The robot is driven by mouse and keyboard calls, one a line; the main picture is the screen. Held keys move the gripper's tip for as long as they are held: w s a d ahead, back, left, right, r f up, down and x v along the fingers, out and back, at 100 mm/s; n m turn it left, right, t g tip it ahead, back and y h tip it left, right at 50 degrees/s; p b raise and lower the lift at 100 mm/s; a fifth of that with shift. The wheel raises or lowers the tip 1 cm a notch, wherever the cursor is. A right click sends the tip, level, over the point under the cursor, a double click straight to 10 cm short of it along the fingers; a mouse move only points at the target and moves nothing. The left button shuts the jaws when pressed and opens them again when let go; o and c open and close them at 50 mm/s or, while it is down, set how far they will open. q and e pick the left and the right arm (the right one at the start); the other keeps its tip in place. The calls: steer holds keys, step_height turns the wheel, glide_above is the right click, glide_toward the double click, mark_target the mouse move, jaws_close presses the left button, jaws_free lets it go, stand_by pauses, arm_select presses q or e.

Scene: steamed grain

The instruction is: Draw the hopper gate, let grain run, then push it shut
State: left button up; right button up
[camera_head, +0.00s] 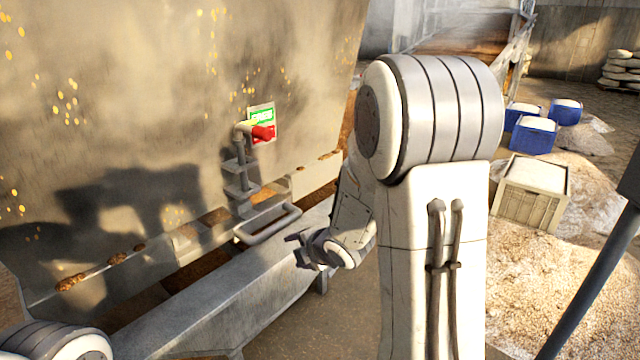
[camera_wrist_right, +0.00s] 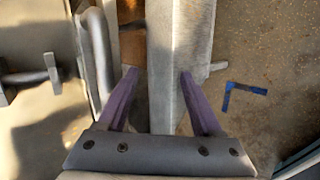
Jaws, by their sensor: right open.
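The hopper (camera_head: 130,130) is a large, worn metal wall with a ledge along its bottom. A grey U-shaped gate handle (camera_head: 268,224) sticks out from that ledge. My right gripper (camera_head: 300,250) is open and empty, just right of the handle and apart from it in the head view. In the right wrist view, the handle (camera_wrist_right: 98,55) is left of the left finger, outside the jaws. The purple fingers (camera_wrist_right: 159,73) are spread over the trough's grey edge (camera_wrist_right: 178,50). My left gripper is out of view.
A red-knobbed lever (camera_head: 262,133) and a green-and-red sign (camera_head: 261,115) are above the handle. A grey trough (camera_head: 235,295) runs below the hopper. Blue crates (camera_head: 533,136), a pale crate (camera_head: 532,196) and grain piles (camera_head: 530,290) are at right. Blue corner marking (camera_wrist_right: 232,92) lies on the floor.

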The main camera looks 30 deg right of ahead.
mark_target(301, 213)
steer(key=s+d+r+n+t+y+p, duration=0.2)
steer(key=d+r+n+t+y+p, duration=0.15)
steer(key=d+r+n, duration=0.55)
arm_select(q)
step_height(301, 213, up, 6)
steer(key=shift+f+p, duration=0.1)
steer(key=shift+p, duration=0.2)
arm_select(e)
steer(key=shift+n+t, duration=0.3)
steer(key=shift+t, duration=0.05)
steer(key=x, duration=0.3)
steer(key=f+x, duration=0.1)
steer(key=x, duration=0.3)
steer(key=a+x, duration=0.1)
steer(key=x, duration=0.3)
steer(key=shift+s+f, duration=0.3)
steer(key=shift+f, duration=0.05)
jaws_close()
steer(key=shift+s+f, duration=0.1)
steer(key=shift+f, duration=0.05)
steer(key=shift+s, duration=0.1)
